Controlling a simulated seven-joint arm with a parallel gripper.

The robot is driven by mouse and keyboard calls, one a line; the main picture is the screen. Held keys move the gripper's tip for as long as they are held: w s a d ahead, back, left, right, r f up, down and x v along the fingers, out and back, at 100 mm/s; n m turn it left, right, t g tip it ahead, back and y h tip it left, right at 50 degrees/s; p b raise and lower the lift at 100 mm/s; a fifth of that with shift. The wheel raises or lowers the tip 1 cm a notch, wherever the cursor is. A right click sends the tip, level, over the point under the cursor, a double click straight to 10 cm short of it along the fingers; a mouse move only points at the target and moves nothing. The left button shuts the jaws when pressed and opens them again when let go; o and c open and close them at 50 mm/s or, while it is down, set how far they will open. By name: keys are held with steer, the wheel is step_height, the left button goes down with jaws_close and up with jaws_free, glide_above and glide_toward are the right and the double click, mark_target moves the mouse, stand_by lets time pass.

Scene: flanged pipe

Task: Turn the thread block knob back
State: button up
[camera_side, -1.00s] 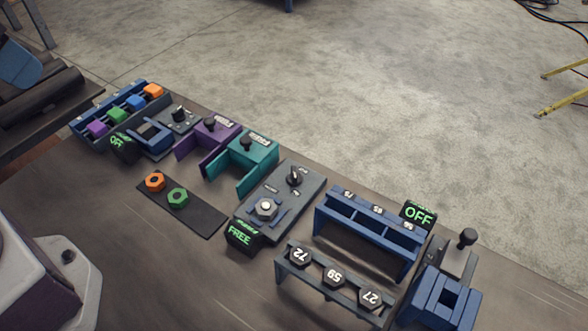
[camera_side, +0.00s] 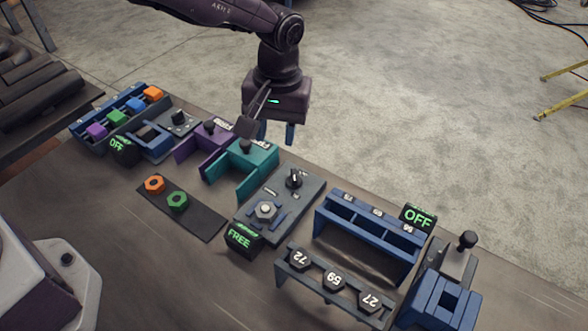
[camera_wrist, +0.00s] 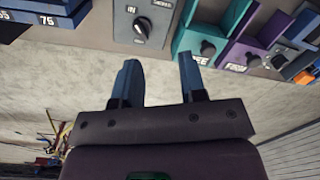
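The thread block (camera_side: 256,227) is a grey plate with a metal hex nut (camera_side: 265,210) at its near end and a small display (camera_side: 240,237) reading FREE. Its black knob (camera_side: 294,179) with a pale pointer mark is at the far end. The knob also shows at the top of the wrist view (camera_wrist: 141,28), beside a label reading IN. My gripper (camera_side: 276,132) hangs above and beyond the block, apart from the knob. In the wrist view my gripper (camera_wrist: 158,72) has its two blue fingers spread with nothing between them.
A teal bracket (camera_side: 258,158) and a purple bracket (camera_side: 193,149) with black knobs stand left of the block. A blue rack (camera_side: 360,237) stands right, near an OFF display (camera_side: 418,216). Orange (camera_side: 154,184) and green (camera_side: 177,201) nuts lie on a dark mat.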

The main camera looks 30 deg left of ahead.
mark_target(294, 174)
steer(key=f+n, duration=0.1)
steer(key=f, duration=0.3)
steer(key=w+d+f+n, duration=0.1)
steer(key=f, duration=0.2)
steer(key=w+f+n, duration=0.1)
steer(key=f, duration=0.3)
steer(key=shift+w+d+f+t+h, duration=0.25)
steer(key=shift+d+f+t+h, duration=0.05)
steer(key=shift+d+f, duration=0.1)
steer(key=shift+r, duration=0.1)
jaws_close()
